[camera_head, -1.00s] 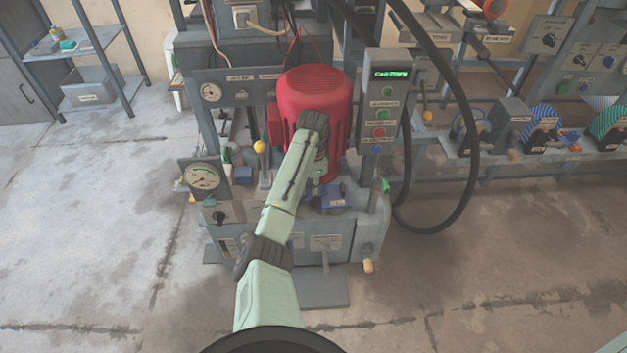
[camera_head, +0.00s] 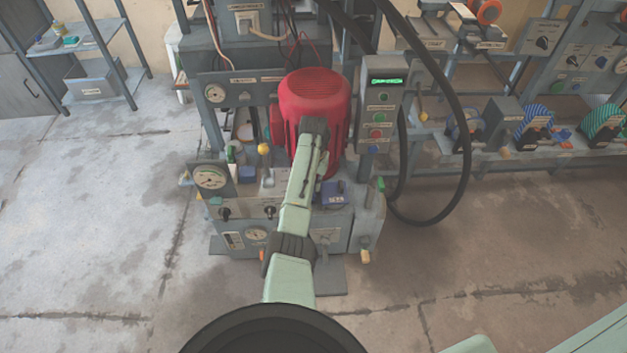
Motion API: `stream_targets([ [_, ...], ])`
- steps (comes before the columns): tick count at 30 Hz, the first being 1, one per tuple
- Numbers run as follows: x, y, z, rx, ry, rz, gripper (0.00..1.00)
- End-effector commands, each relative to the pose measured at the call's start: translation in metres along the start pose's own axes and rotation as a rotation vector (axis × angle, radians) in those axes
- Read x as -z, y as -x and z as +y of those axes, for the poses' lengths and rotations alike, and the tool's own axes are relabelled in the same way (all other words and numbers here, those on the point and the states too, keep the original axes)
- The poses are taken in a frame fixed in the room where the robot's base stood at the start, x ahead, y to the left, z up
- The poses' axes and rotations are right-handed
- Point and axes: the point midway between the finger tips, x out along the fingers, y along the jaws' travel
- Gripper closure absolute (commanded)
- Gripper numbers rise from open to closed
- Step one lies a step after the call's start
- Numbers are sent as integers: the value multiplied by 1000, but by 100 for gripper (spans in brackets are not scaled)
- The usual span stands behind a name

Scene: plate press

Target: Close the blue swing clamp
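A blue fixture (camera_head: 335,193) sits on the right part of the press bed, just below the red motor-like cylinder (camera_head: 318,95). A smaller blue block (camera_head: 247,173) sits on the left part of the bed, beside a lever with a yellow knob (camera_head: 264,149). I cannot tell at this size which blue part is the swing clamp, or how its arm is turned. My pale green arm reaches up over the middle of the press, between the two blue parts. Its dark upper joint is in front of the red cylinder. My gripper is hidden behind my arm.
A control box (camera_head: 379,105) with a green display and buttons stands right of the red cylinder. A thick black hose (camera_head: 466,150) loops to its right.

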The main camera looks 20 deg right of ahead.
Motion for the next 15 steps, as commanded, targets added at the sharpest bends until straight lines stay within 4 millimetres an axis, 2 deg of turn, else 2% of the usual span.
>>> stream_targets([
  [6,-1,0,1,-1,160,-4,100],
  [15,-1,0,0,0,290,-5,100],
])
